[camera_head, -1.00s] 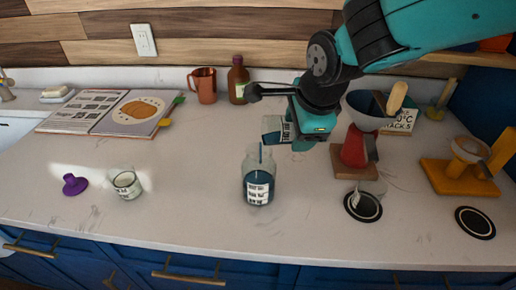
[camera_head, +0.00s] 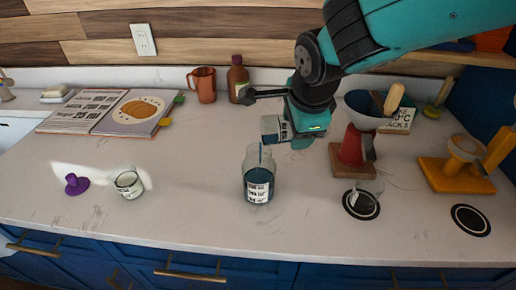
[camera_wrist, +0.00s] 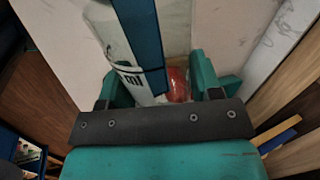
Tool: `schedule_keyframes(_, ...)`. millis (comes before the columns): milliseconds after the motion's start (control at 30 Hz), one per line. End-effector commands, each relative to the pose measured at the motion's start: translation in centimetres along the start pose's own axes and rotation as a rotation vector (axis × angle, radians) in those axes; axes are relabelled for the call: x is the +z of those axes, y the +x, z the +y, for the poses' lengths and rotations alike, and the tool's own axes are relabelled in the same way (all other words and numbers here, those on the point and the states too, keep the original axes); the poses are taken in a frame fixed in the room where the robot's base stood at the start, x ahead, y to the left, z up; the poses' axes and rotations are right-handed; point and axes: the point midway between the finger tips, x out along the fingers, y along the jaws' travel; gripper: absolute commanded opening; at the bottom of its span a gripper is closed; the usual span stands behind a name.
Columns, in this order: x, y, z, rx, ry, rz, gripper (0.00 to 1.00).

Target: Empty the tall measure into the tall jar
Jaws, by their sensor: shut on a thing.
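The tall jar (camera_head: 258,182) is clear glass with a white printed label, upright on the counter, holding dark blue liquid. The tall measure (camera_head: 271,128) is clear with printed marks and is tipped far over, its mouth just above the jar's mouth. A thin blue streak shows at the jar's mouth. My gripper (camera_head: 300,128) is shut on the measure, above and right of the jar. In the wrist view the measure (camera_wrist: 112,38) lies between my fingers (camera_wrist: 165,88), with a band of blue liquid along its side. How much is left in it is hard to tell.
A glass cup (camera_head: 128,184) and purple stopper (camera_head: 76,184) stand left. A red dripper stand (camera_head: 352,150), a small glass (camera_head: 368,191) on a black coaster, and a yellow stand (camera_head: 450,178) are right. A copper mug (camera_head: 203,84) and brown bottle (camera_head: 237,78) stand behind.

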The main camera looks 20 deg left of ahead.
Motion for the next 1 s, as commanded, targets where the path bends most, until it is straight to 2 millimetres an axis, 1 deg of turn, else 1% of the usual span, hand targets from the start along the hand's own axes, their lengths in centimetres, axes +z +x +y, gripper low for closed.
schedule_keyframes(1000,-0.80,-0.69,-0.26,0.002,-0.020,0.098,0.28)
